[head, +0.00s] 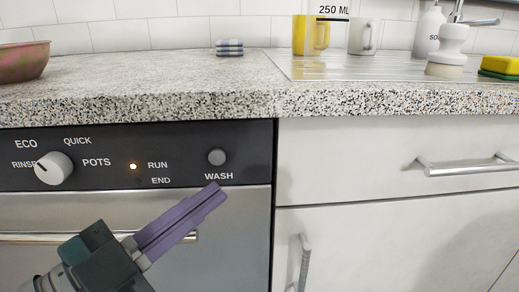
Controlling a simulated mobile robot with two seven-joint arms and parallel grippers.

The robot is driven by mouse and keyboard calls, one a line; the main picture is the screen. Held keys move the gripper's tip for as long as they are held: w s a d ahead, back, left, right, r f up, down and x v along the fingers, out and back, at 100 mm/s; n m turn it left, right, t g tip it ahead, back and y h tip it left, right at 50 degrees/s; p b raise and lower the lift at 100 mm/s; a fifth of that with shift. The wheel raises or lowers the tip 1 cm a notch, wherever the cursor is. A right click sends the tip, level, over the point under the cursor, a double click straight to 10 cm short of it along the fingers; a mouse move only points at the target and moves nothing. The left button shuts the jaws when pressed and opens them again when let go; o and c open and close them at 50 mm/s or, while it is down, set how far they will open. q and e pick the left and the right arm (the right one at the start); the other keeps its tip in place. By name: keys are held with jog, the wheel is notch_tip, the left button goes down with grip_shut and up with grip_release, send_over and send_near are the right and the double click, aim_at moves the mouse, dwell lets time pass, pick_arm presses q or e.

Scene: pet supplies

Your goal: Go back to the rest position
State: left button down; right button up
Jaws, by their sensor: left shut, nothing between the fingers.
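My left gripper (217,193) comes in from the lower left, in front of the dishwasher (230,235). Its purple fingers are shut together with nothing between them, and they point up and right. The fingertips are just below the WASH label, under the grey round button (217,157). In the picture they overlap the lower edge of the dark control panel (110,180); I cannot tell whether they touch it. My right gripper is not in view.
The speckled countertop (170,85) runs above the dishwasher. A drawer handle (465,168) sticks out at right.

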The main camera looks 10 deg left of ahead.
pick_arm(q)
jog(key=a+r+n+g+y+p, duration=0.2)
jog(key=a+r+n+y+p, duration=0.25)
jog(key=r+p, duration=0.35)
jog(key=a+r+n+g+y+p, duration=0.1)
jog(key=a+r+n+y+p, duration=0.4)
jog(key=p, duration=0.5)
jog(key=s+d+r+n+g+p, duration=0.1)
jog(key=s+d+r+g+p, duration=0.1)
jog(key=s+r+g+p, duration=0.45)
jog(key=s+d+r+n+g+p, duration=0.1)
jog(key=s+r+g+p, duration=0.3)
jog(key=s+r+p, duration=0.6)
notch_tip(320, 180, up, 33)
jog(key=s+p, duration=0.1)
jog(key=p, duration=3.6)
jog(key=shift+s, duration=0.35)
